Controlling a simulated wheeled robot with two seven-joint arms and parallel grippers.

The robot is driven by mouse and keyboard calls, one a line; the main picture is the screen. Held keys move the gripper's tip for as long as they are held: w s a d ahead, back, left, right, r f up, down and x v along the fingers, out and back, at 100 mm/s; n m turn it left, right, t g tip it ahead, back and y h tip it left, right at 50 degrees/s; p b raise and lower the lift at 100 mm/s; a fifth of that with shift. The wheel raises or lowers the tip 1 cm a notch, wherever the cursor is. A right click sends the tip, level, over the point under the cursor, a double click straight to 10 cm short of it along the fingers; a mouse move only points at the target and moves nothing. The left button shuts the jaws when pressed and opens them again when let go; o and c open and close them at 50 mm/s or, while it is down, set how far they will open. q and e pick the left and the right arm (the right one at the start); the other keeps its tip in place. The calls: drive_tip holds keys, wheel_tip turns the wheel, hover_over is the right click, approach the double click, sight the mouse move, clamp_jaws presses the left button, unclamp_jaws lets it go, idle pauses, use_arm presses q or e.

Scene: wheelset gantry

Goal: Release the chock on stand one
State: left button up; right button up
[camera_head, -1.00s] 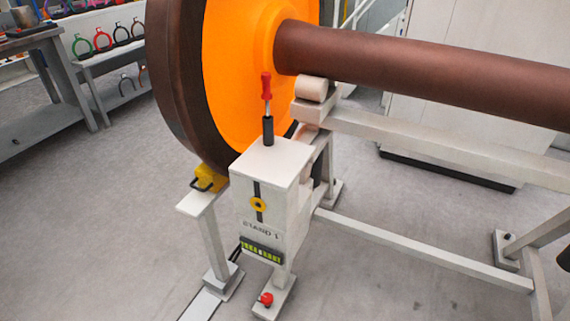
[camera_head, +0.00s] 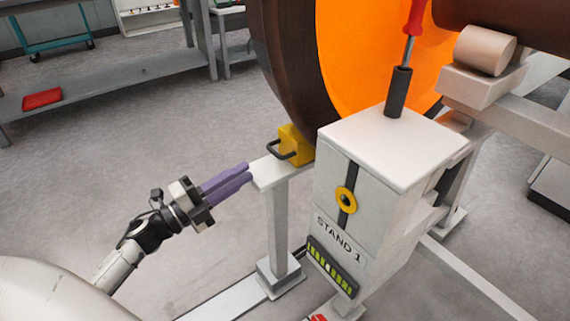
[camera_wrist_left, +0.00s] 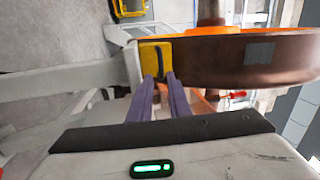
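The yellow chock (camera_head: 297,143) with its black loop handle (camera_head: 280,150) sits on the small plate of a post, against the lower rim of the large wheel (camera_head: 287,70). It also shows in the left wrist view (camera_wrist_left: 149,57), with the handle (camera_wrist_left: 158,57) just beyond my fingers. My left gripper (camera_head: 248,171) has two purple fingers pointing at the handle. They are a narrow gap apart, empty, and short of the handle in the head view. The stand labelled STAND 1 (camera_head: 335,238) stands to the right of the chock. My right gripper is out of view.
A red-handled tool (camera_head: 411,45) stands upright in a black holder on the stand's top. A grey bench (camera_head: 110,83) stands behind. The floor left of the post is clear.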

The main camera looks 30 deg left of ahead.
sight(274, 151)
use_arm(q)
drive_tip(key=shift+m+h, duration=0.3)
drive_tip(key=shift+m, duration=0.3)
drive_tip(key=b+x, duration=0.1)
drive_tip(key=x, duration=0.9)
drive_tip(key=shift+w+b, duration=0.35)
drive_tip(key=shift+b, duration=0.05)
drive_tip(key=shift+c, duration=0.3)
clamp_jaws()
